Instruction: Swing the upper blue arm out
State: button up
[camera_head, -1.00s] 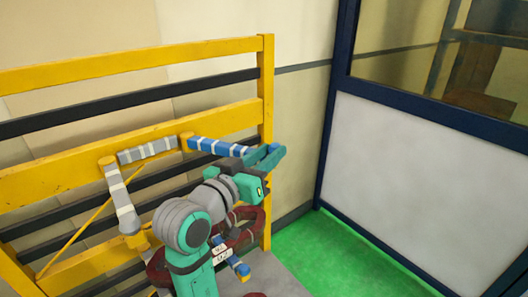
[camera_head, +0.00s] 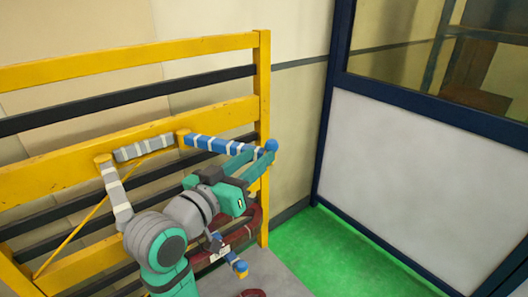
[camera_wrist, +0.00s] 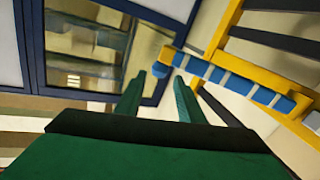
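The upper blue arm (camera_head: 218,144) has white bands. It runs right from a yellow joint (camera_head: 183,137) in front of the yellow frame and ends in a blue knob (camera_head: 271,145) near the right post. It also shows in the wrist view (camera_wrist: 235,83), coming in from the right. My gripper (camera_head: 255,157) has teal fingers that stand apart just below the knob. In the wrist view my gripper (camera_wrist: 160,76) shows a gap between its fingers, with the arm's end near their tips. I cannot tell whether they touch it.
A grey banded arm (camera_head: 145,149) joins the blue arm on the left. A lower blue arm piece (camera_head: 239,266) and dark red coils (camera_head: 245,230) sit below my gripper. The yellow frame (camera_head: 262,100) stands behind. Green floor (camera_head: 330,250) lies free at the right, before a blue-framed panel (camera_head: 410,170).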

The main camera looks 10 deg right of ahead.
jog(key=v, duration=0.6)
jog(key=shift+s, duration=0.15)
jog(key=shift+a, duration=0.1)
jog(key=shift+c, duration=0.3)
